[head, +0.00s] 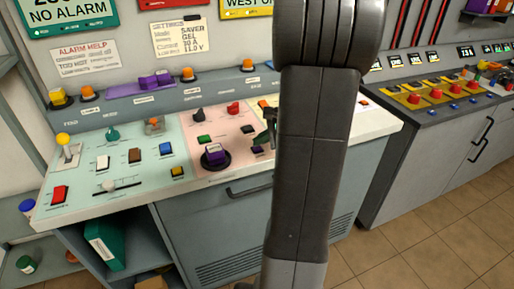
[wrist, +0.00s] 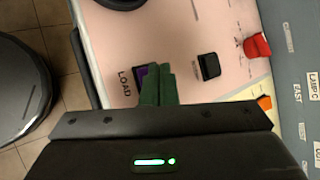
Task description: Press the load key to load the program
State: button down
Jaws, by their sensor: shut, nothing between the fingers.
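The load key is a small purple key (wrist: 141,75) beside the printed word LOAD on the pink panel in the wrist view. My gripper's dark green fingers (wrist: 157,72) are closed together and cover much of it. I cannot tell whether they touch it. In the head view, the dark purple key (head: 257,149) sits near the front edge of the pink panel, just left of my arm. My gripper (head: 271,143) shows there as a dark shape partly hidden behind the arm.
A black key (wrist: 208,66) and a red knob (wrist: 257,45) lie to the right in the wrist view. A purple knob on a round black base (head: 215,155) stands left of the load key. An orange key (wrist: 264,102) is on the cream panel. Tiled floor lies in front.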

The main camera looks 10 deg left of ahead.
aim_at(261, 149)
jog(key=shift+f+b, duration=0.3)
jog(key=shift+f, duration=0.2)
dwell(0.3)
jog(key=shift+r, duration=0.1)
jog(key=shift+r+p, duration=0.8)
notch_tip(261, 149, up, 5)
jog(key=p, duration=0.4)
jog(key=shift+r, duration=0.1)
jog(key=shift+d, duration=0.1)
dwell(0.8)
